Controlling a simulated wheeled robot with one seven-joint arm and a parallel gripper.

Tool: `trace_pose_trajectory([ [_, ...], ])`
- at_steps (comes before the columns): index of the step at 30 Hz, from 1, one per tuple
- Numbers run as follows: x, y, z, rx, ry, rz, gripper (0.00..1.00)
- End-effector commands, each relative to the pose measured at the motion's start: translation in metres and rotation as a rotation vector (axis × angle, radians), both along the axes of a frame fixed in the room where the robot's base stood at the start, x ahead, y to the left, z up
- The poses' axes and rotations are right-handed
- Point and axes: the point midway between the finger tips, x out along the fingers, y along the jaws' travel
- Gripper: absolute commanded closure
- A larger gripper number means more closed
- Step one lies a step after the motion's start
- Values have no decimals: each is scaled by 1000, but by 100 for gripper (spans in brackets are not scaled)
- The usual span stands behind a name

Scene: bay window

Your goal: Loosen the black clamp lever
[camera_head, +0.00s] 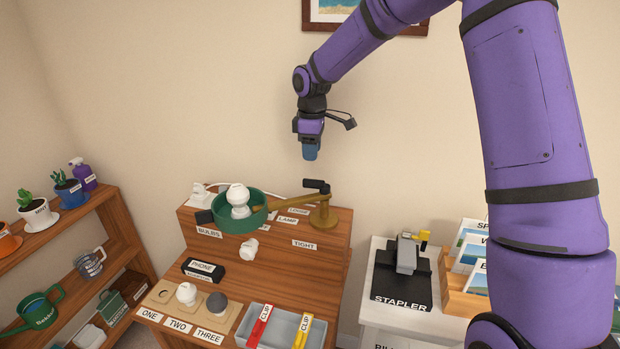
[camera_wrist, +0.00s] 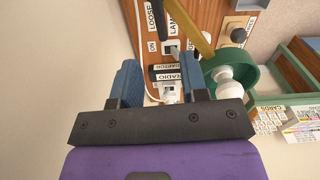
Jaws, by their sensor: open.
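The black clamp lever (camera_head: 316,186) sits on top of the brass post (camera_head: 323,215) of the lamp, on the raised wooden step. A brass arm (camera_head: 283,202) runs left from the post to the green lamp shade (camera_head: 228,222), which has a white bulb (camera_head: 238,197) in it. LOOSE and TIGHT labels are near the post. My gripper (camera_head: 310,152) points down, apart from the lever and above it in the picture. In the wrist view my gripper (camera_wrist: 159,80) is open with nothing between its blue fingers.
A stapler (camera_head: 406,257) stands on the white table at right. A plant shelf (camera_head: 108,215) is at left. The air around my gripper is clear.

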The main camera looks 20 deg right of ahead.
Motion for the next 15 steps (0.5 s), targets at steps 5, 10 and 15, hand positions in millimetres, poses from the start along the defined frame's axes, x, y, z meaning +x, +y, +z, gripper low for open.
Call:
trace_pose_trajectory([
  [5, -1, 0, -29, 0, 4, 1, 60],
  [10, -1, 0, -59, -1, 3, 0, 60],
  [15, -1, 0, -83, 0, 2, -1, 60],
])
